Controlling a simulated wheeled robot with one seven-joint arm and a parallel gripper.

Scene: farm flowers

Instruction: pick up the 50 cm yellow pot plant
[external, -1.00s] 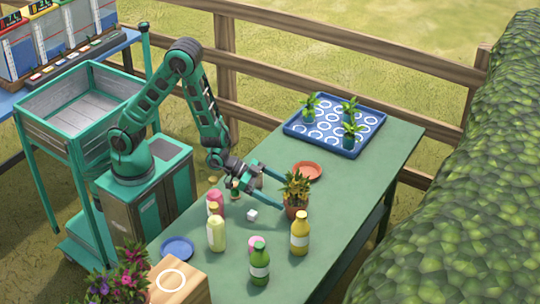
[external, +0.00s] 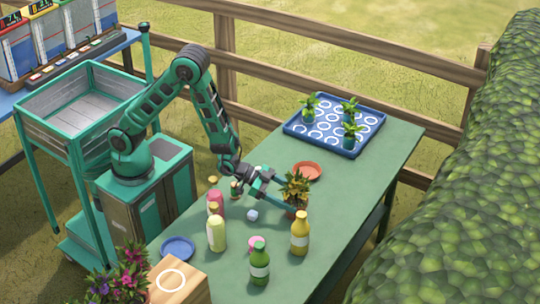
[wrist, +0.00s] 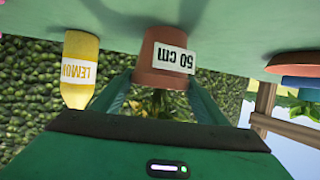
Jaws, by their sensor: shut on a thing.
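The potted plant (external: 296,187) stands upright on the green table, with yellowish leaves in a terracotta pot. In the wrist view, which is upside down, its pot (wrist: 160,55) carries a white label reading 50 cm. My gripper (external: 287,204) is shut on the pot, with a teal finger on either side of it. The pot's base appears to be at the table surface; I cannot tell whether it is lifted. Much of the foliage is hidden behind my gripper in the wrist view.
A yellow lemon bottle (external: 300,232) stands close in front of the pot. An orange saucer (external: 308,171) and a blue tray (external: 290,127) with several plants lie behind.

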